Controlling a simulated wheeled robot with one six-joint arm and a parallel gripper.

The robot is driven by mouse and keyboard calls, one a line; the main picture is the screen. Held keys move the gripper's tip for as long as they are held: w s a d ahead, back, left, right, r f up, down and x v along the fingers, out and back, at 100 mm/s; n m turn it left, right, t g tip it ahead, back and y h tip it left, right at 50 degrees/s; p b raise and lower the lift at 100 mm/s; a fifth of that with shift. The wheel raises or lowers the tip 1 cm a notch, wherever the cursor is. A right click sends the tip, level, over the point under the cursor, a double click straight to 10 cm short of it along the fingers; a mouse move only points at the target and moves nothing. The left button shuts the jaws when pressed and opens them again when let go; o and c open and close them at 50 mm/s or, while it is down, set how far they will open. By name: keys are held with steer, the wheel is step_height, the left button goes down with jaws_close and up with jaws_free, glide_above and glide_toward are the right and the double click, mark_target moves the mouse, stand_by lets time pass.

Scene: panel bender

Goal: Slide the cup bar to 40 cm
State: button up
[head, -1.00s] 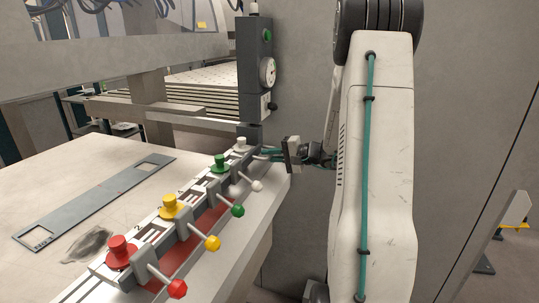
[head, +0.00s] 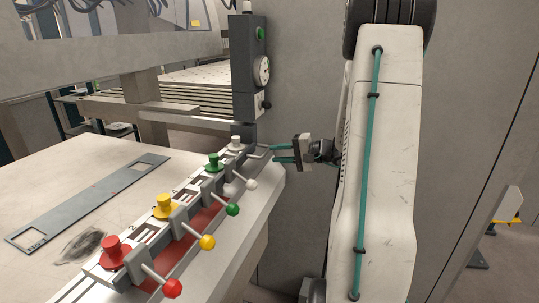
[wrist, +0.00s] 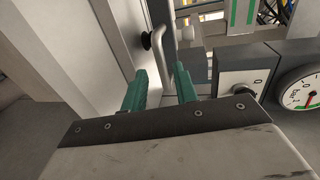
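A slotted rail (head: 100,266) runs along the table's edge, carrying red, yellow, green and white knobs and ball-ended levers. I cannot tell for certain which part is the cup bar. My gripper (head: 281,153) is at the rail's far end, right of the white knob (head: 235,143). Its two teal fingers are apart and point left. A thin bent metal handle (head: 262,149) reaches toward them from the rail's far end. In the wrist view, the bent handle (wrist: 160,36) stands just beyond my open fingers (wrist: 163,82). Nothing shows clamped between them.
A grey post (head: 243,70) with a green button and dial gauge stands behind the rail's far end. The gauge (wrist: 303,90) also shows at right in the wrist view. A flat grey strip (head: 85,202) lies on the table. A plain wall is behind my arm.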

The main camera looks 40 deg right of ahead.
steer(key=v, duration=0.3)
stand_by(0.6)
steer(key=s+a+n+g, duration=0.1)
steer(key=s+a+g, duration=0.25)
steer(key=a, duration=0.35)
steer(key=s+a+n+g+y, duration=0.1)
steer(key=s+a+g, duration=0.2)
steer(key=a+g, duration=0.3)
steer(key=s+a+n+g, duration=0.1)
steer(key=s+a+g, duration=0.25)
steer(key=a, duration=0.45)
steer(key=s+a+r+n+h, duration=0.7)
steer(key=s+a+n, duration=0.3)
steer(key=s+a, duration=0.2)
steer(key=shift+a, duration=0.45)
